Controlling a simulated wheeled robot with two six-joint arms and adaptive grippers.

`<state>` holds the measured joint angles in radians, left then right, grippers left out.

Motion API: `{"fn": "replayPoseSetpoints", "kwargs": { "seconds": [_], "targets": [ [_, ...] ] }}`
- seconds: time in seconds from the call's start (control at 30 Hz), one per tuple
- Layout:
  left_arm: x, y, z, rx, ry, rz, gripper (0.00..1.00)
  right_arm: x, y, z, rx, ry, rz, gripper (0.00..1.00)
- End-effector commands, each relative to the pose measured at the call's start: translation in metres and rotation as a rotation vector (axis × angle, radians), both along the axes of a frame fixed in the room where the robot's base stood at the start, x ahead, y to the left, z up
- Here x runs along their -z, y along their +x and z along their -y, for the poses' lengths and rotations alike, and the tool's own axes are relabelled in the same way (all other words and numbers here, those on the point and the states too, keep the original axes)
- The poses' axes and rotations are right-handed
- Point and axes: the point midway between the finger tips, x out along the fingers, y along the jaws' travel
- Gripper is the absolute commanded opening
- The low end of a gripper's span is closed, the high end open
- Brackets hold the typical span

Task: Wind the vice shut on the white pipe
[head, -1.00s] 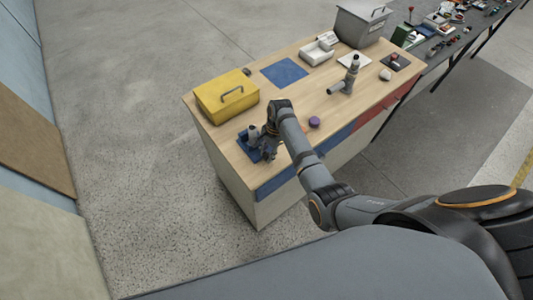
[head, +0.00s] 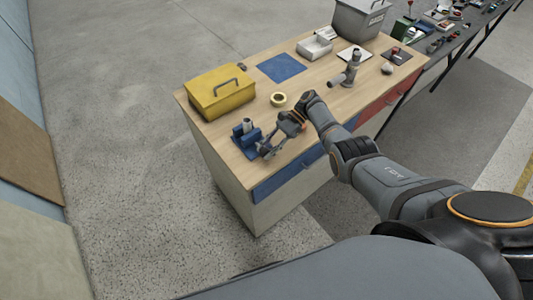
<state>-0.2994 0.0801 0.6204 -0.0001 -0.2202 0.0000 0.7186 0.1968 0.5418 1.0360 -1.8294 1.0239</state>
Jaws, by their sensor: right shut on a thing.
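The blue vice (head: 243,142) stands near the front left end of the wooden workbench. The white pipe (head: 248,123) stands upright between its jaws, small and greyish in this view. My right gripper (head: 265,152) is at the right side of the vice, low over the bench, with its arm coming in from the right. It is shut on the vice handle, which is mostly hidden by its fingers. How tightly the jaws touch the pipe is too small to tell. My left gripper is not in view.
A yellow toolbox (head: 219,92) stands behind the vice. A yellow tape roll (head: 278,99), a blue mat (head: 281,67), a grey pipe fitting (head: 352,70) and a grey bin (head: 358,20) are on the workbench (head: 313,92). The bench middle is mostly clear.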

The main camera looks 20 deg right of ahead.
Motion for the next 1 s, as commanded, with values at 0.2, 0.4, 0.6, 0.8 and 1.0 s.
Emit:
{"fn": "replayPoseSetpoints", "kwargs": {
  "seconds": [0.2, 0.4, 0.6, 0.8, 1.0],
  "targets": [
    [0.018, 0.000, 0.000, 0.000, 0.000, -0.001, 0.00, 0.011, -0.007, 0.002, -0.005, 0.055, -0.047, 0.00],
    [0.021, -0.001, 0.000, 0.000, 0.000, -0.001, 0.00, 0.009, -0.007, 0.002, -0.005, 0.076, -0.054, 0.00],
    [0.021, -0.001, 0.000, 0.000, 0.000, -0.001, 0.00, 0.008, -0.007, 0.002, -0.005, 0.080, -0.055, 0.00],
    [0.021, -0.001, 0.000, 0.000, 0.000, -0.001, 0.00, 0.008, -0.007, 0.002, -0.006, 0.080, -0.056, 0.33],
    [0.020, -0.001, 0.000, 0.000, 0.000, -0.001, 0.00, 0.006, -0.005, 0.001, -0.005, 0.081, -0.049, 0.42]
  ]
}}
